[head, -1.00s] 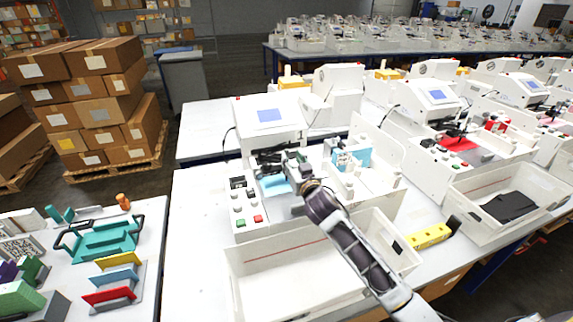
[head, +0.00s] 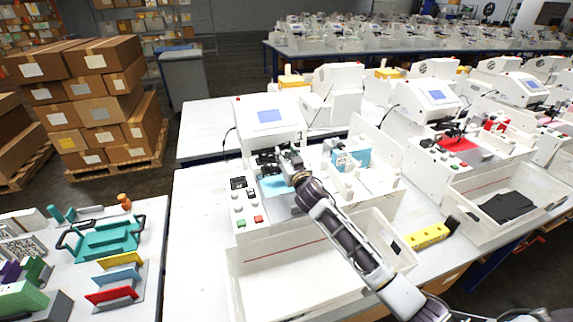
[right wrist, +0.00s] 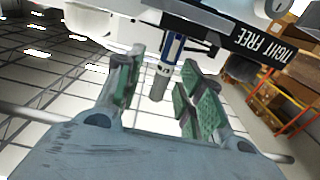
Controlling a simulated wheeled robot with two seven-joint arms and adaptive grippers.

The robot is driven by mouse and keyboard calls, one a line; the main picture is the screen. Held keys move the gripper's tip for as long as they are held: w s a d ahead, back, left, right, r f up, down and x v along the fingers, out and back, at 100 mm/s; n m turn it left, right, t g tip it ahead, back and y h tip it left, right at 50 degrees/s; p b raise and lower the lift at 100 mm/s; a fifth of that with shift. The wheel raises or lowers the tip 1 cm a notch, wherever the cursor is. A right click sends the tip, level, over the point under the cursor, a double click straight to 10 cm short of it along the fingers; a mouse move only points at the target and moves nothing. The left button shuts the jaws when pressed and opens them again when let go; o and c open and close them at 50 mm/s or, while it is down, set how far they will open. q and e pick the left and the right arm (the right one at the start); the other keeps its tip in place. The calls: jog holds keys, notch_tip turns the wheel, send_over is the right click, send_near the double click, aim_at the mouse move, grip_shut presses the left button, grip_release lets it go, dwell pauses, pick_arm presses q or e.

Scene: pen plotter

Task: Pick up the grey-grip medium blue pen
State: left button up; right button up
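A pen (right wrist: 163,76) with a blue band and a grey lower grip shows in the right wrist view. It hangs tip down below a white machine part, in the gap between my right gripper's fingers. My right gripper (right wrist: 168,88) is open, with green pads on both sides of the pen and visible space around it. In the head view the right gripper (head: 285,158) is at the front of the white plotter (head: 268,116), over its light-blue bed. The pen cannot be made out there. My left gripper is not in view.
A control panel with buttons (head: 245,204) is left of the gripper. An empty white bin (head: 300,262) stands in front, under my arm. A yellow block (head: 427,236) lies right of it. A side table at left holds a teal tray (head: 103,240) and coloured holders.

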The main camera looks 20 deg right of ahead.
dwell(0.4)
grip_shut()
jog(key=shift+r, duration=0.15)
notch_tip(320, 180, up, 10)
jog(key=shift+f, duration=0.15)
dwell(0.6)
dwell(0.4)
